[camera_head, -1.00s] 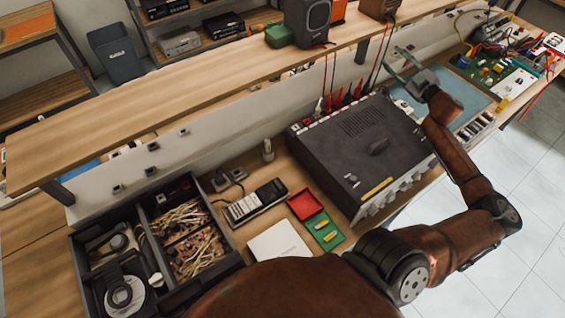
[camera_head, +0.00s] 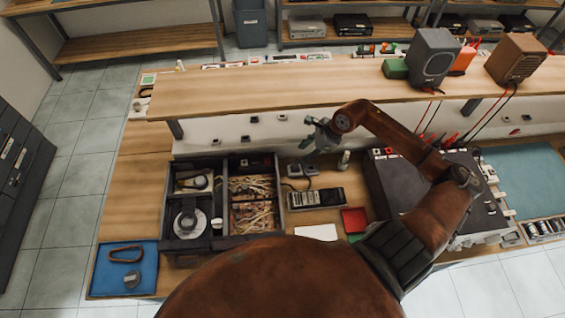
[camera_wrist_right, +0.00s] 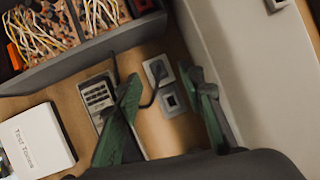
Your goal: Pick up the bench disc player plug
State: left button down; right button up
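Two small grey square socket-like pieces (camera_head: 302,170) sit on the bench just behind a keypad device. In the right wrist view one grey square piece (camera_wrist_right: 158,70) has a dark cable running to it, and a second (camera_wrist_right: 172,98) sits beside it. Which of them is the disc player plug I cannot tell. My right gripper (camera_head: 309,133) hangs above and behind them. In its wrist view its green fingers (camera_wrist_right: 163,80) are spread either side of the pieces with nothing between the tips. A disc player with a round disc (camera_head: 190,222) lies in the black tray. My left gripper is out of view.
The black divided tray (camera_head: 222,240) holds wires and parts on the left. The keypad device (camera_head: 316,198), a red tray (camera_head: 354,220) and a large dark unit (camera_head: 400,190) stand to the right. A raised wooden shelf (camera_head: 270,92) and its white back panel (camera_head: 240,128) border the rear.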

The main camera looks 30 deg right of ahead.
aim_at(296, 164)
jog(key=shift+n, duration=0.5)
jog(key=x, duration=0.4)
jog(key=s+p+x, duration=0.1)
jog(key=x, duration=0.2)
jog(key=shift+d+f, duration=0.25)
jog(key=shift+f, duration=0.2)
jog(key=shift+w+a+f, duration=0.1)
jog(key=shift+f, duration=0.3)
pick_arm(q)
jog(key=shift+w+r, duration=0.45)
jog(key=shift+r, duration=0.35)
pick_arm(e)
grip_shut()
